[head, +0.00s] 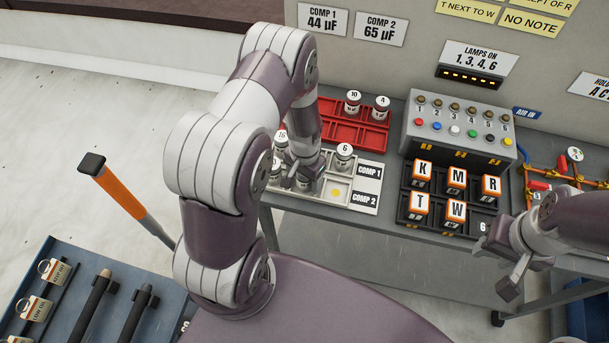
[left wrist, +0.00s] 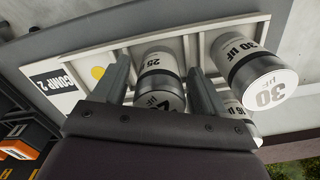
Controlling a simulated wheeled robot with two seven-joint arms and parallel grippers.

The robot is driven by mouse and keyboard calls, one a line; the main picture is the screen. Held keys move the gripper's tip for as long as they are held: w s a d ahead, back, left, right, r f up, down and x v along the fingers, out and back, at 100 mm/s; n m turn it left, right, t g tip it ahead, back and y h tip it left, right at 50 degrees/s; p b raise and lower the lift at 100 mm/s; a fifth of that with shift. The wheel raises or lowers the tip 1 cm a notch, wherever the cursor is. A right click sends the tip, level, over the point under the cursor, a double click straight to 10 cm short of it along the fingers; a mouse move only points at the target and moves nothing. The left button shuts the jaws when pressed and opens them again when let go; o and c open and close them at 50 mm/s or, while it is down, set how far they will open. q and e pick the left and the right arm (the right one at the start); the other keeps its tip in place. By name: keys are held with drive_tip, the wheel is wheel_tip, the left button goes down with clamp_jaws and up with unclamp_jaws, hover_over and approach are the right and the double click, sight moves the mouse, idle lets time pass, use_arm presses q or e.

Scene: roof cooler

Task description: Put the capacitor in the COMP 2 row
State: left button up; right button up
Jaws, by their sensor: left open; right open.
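The white tray (head: 318,197) on the bench has rows labelled COMP 1 (head: 370,172) and COMP 2 (head: 364,199). My left gripper (head: 308,172) is down at the tray, open. In the left wrist view its fingers stand either side of a 25 µF capacitor (left wrist: 160,75), in the row labelled COMP 2 (left wrist: 50,84); contact is unclear. A yellow spot (head: 336,191) marks a bare cell beside it. A 30 µF capacitor (left wrist: 250,75) stands beyond it. Capacitors 16 (head: 281,137) and 6 (head: 344,154) stand toward COMP 1. My right gripper (head: 514,276) is open and empty, off the bench's front right.
A red tray (head: 345,131) behind holds capacitors 10 (head: 352,98) and 4 (head: 381,105). Wall signs read COMP 1 44 µF (head: 322,20) and COMP 2 65 µF (head: 380,29). A lamp box (head: 455,140) and a rack of orange lettered blocks (head: 435,233) stand right.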

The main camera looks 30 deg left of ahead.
use_arm(q)
drive_tip(key=shift+r, duration=0.75)
drive_tip(key=r, duration=0.4)
drive_tip(key=r+b, duration=0.1)
drive_tip(key=r, duration=0.6)
drive_tip(key=shift+s+d+r+b, duration=0.25)
drive_tip(key=shift+d+r+b, duration=0.05)
drive_tip(key=shift+r+b, duration=0.1)
drive_tip(key=s+d+r+n+t, duration=0.1)
drive_tip(key=s+d+r, duration=0.3)
drive_tip(key=s+r, duration=0.2)
drive_tip(key=shift+s+d+r+n, duration=0.3)
drive_tip(key=shift+s+d, duration=0.1)
drive_tip(key=shift+s, duration=0.8)
